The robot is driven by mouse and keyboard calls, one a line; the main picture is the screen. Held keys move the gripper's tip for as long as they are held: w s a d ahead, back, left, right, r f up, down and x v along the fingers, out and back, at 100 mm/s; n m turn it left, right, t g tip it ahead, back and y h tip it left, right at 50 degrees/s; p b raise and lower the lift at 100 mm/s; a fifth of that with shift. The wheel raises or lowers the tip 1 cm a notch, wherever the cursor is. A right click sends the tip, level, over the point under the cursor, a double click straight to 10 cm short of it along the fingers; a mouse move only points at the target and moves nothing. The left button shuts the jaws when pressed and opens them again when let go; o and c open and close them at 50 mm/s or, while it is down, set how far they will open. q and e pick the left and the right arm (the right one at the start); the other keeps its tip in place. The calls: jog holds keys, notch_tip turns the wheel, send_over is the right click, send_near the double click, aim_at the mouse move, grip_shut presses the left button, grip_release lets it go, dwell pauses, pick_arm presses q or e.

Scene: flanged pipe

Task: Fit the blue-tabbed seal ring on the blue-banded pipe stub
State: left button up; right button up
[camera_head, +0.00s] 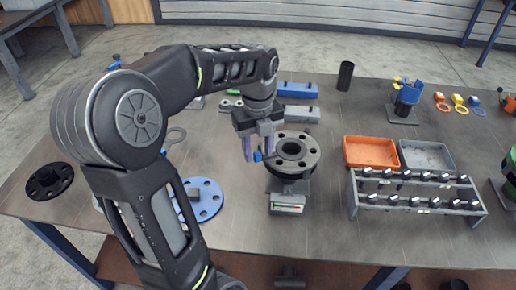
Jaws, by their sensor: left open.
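A small ring with a blue tab (477,102) lies on the table at the far right, beside an orange ring (441,103) and a yellow ring (459,103). A pipe stub with a grey bolt-holed flange (306,143) stands on a grey holder near the middle. No blue band shows clearly on it. My left gripper (258,152) is open, pointing down just left of the flange. A small blue piece (257,157) shows between its fingers; I cannot tell what it belongs to. My right gripper is not in view.
An orange tray (371,139) and a grey tray (443,146) stand behind a bolt rack (420,210). A blue flange (210,211) and a black flange (50,181) lie at left. A black cylinder (345,76) and blue blocks (297,90) stand at the back.

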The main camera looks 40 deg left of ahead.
pick_arm(q)
notch_tip(320, 180, up, 8)
jog(key=shift+f, duration=0.1)
dwell(0.5)
jog(key=shift+s, duration=0.1)
dwell(0.7)
